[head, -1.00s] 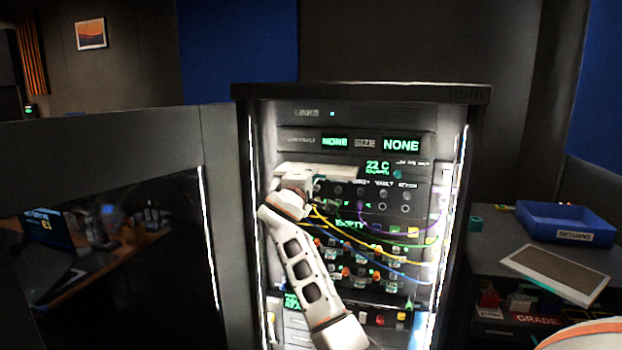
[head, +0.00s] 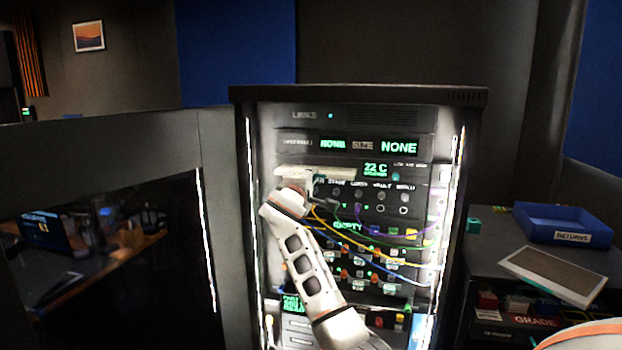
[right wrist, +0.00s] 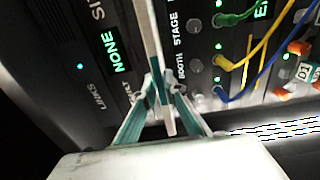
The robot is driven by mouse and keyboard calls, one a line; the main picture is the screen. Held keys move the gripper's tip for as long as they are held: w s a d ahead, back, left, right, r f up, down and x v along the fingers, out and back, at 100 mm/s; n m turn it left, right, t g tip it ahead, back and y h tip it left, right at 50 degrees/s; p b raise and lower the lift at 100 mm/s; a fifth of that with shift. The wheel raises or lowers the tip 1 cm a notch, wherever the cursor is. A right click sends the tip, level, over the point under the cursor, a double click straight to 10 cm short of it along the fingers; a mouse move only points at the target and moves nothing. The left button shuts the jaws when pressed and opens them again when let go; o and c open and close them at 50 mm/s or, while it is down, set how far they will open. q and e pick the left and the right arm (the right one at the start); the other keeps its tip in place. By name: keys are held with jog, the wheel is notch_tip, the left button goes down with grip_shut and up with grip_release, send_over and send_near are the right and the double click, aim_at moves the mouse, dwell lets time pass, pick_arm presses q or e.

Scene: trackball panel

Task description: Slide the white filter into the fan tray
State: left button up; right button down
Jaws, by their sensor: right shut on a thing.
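The white filter (head: 337,174) is a thin pale slab, lying about level across the left front of the rack beside the 22 C display. In the right wrist view it shows edge-on as a narrow white strip (right wrist: 153,35). My right gripper (right wrist: 162,95) is shut on it, with teal-lined fingers on either side. In the head view the fingers are mostly hidden behind my wrist. The fan tray seems to be the 22 C row (head: 376,170); the filter covers its left part, and I cannot tell whether its far edge is inside. My left gripper is out of view.
Colored cables (head: 385,262) arc across the panels just below and right of the gripper. An open dark door (head: 222,200) stands left of the rack. At right, a blue returns tray (head: 565,222) and a grey, pale-framed panel (head: 560,272) lie on a cabinet.

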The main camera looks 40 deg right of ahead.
jog(key=shift+x, duration=1.9)
jog(key=c, duration=2)
grip_release()
jog(key=shift+s+a+f, duration=0.1)
jog(key=v, duration=1.1)
jog(key=shift+s+a, duration=0.25)
jog(key=shift+a, duration=0.05)
